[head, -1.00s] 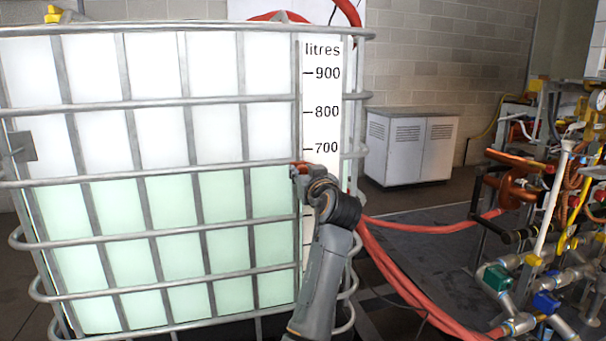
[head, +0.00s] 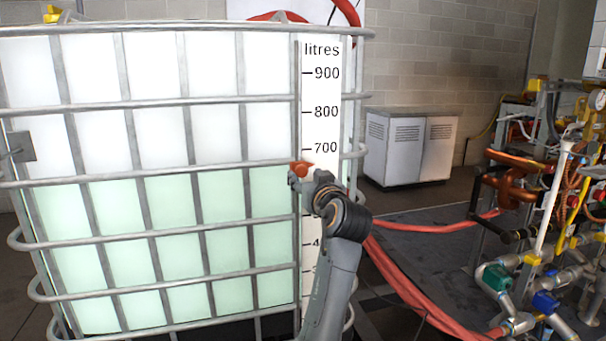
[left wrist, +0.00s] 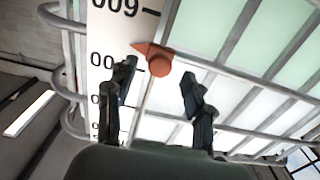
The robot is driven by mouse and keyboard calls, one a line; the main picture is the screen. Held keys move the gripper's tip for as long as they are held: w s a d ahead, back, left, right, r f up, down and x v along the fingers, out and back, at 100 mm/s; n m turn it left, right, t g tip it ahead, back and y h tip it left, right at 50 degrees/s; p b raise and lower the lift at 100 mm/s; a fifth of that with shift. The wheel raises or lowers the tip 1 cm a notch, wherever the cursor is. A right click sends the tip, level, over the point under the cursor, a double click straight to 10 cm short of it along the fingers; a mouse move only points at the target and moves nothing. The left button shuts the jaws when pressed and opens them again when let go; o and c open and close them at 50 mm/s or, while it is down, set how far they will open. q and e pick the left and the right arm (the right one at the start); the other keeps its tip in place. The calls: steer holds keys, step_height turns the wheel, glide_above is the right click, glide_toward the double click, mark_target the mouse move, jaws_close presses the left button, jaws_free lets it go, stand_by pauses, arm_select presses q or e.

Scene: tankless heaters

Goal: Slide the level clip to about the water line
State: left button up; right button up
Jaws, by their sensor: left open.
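The level clip is a small orange-red pointer with a round knob (head: 300,169). It sits at the left edge of the white litres scale (head: 322,110), a little below the 700 mark. In the left wrist view the clip (left wrist: 158,62) lies beyond the fingertips, its tip over the scale. The water line shows as the top of the pale green part of the tank (head: 215,183), near the clip's height. My left gripper (head: 300,184) is just below and in front of the clip. In the left wrist view its fingers (left wrist: 158,80) are apart with nothing between them. My right gripper is not in view.
A grey tube cage (head: 150,101) surrounds the tank, with bars close to the clip. Red hoses (head: 400,275) run along the floor to the right. A white cabinet (head: 410,145) stands behind, and pipework with valves (head: 545,240) fills the right side.

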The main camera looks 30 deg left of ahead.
arm_select(q)
steer(key=v, duration=0.8)
